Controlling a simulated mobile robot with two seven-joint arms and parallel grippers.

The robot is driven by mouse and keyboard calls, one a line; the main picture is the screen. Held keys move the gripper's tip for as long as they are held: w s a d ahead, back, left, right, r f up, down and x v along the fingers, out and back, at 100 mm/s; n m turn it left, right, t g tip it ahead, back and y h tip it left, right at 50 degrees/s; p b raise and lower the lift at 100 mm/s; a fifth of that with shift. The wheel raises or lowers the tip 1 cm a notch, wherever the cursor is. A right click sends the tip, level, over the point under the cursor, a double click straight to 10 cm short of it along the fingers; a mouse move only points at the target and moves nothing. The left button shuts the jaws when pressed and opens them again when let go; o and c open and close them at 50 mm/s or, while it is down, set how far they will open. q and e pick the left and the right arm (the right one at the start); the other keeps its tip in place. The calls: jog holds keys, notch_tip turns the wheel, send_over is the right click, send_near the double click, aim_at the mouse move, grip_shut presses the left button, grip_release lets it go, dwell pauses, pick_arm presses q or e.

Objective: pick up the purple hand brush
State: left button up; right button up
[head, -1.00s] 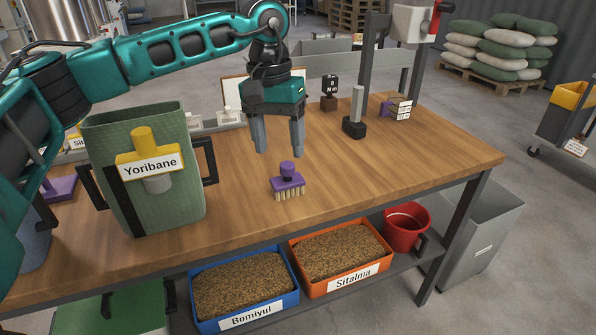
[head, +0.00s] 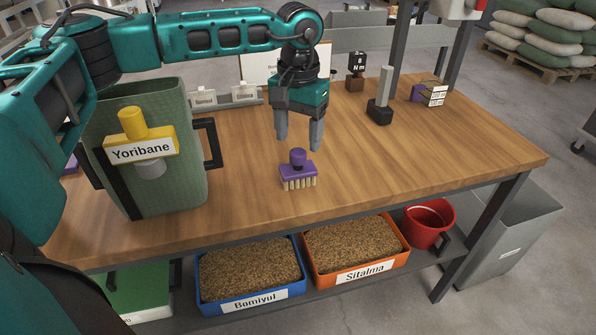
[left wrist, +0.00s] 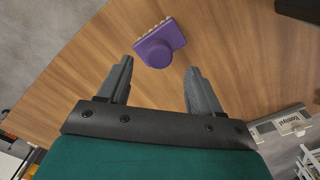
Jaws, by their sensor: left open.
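The purple hand brush (head: 298,172) stands on the wooden workbench near its front edge, knob up and pale bristles down. My left gripper (head: 299,146) is open and empty, pointing down, just above and behind the brush. In the left wrist view the brush (left wrist: 160,44) lies ahead of the two spread fingertips of the left gripper (left wrist: 158,68), between their lines and clear of both. My right gripper is not in view.
A green container labelled Yoribane (head: 150,185) stands left on the workbench (head: 400,160). A black-based post tool (head: 380,108) stands right of the gripper. Below are the Bomiyul bin (head: 240,295), the Sitalma bin (head: 360,270) and a red bucket (head: 428,225). Bench around the brush is clear.

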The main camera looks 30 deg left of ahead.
aim_at(298, 151)
pick_arm(q)
notch_tip(298, 151, down, 5)
jog(key=shift+s+d+r, duration=0.1)
jog(key=shift+s, duration=0.05)
jog(key=c, duration=1.2)
